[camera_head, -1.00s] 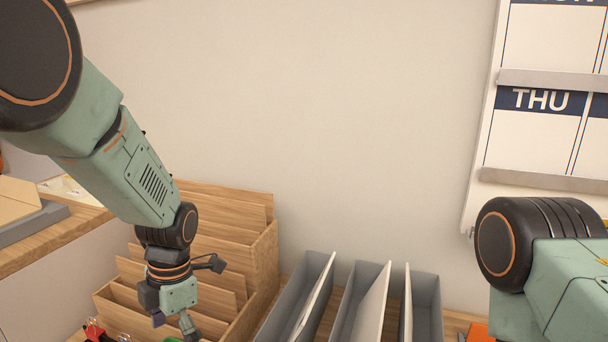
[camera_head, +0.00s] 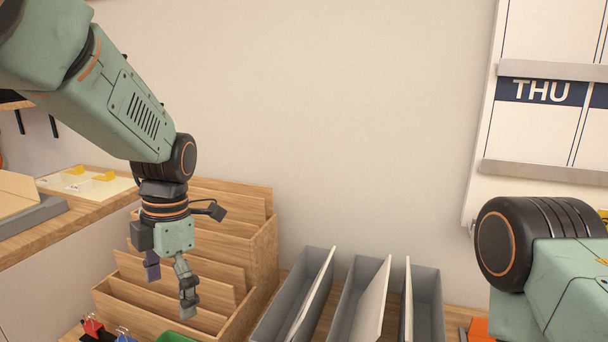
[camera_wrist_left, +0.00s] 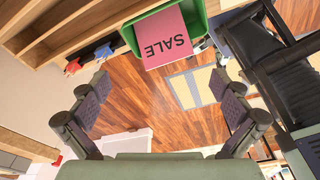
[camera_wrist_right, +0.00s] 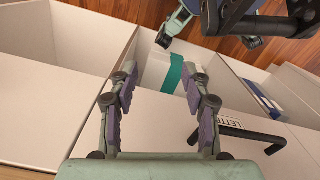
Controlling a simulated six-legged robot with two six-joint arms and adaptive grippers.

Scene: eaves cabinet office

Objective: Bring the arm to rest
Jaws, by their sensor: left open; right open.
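My left gripper (camera_head: 170,280) hangs fingers down in front of the stepped wooden organizer (camera_head: 262,255) in the head view. It is open and empty, with its fingers spread apart in the left wrist view (camera_wrist_left: 165,105). My right gripper (camera_wrist_right: 158,100) is open and empty in the right wrist view, above pale drawer-like boxes. In the head view only my right arm shows at the right edge; its gripper is out of frame there.
Grey bins (camera_head: 377,310) with upright boards stand right of the organizer. A green bin (camera_wrist_left: 196,18) holds a pink SALE card (camera_wrist_left: 163,40). Red and blue clips (camera_head: 97,328) lie near the organizer. A black handle (camera_wrist_right: 240,133) shows below my right gripper.

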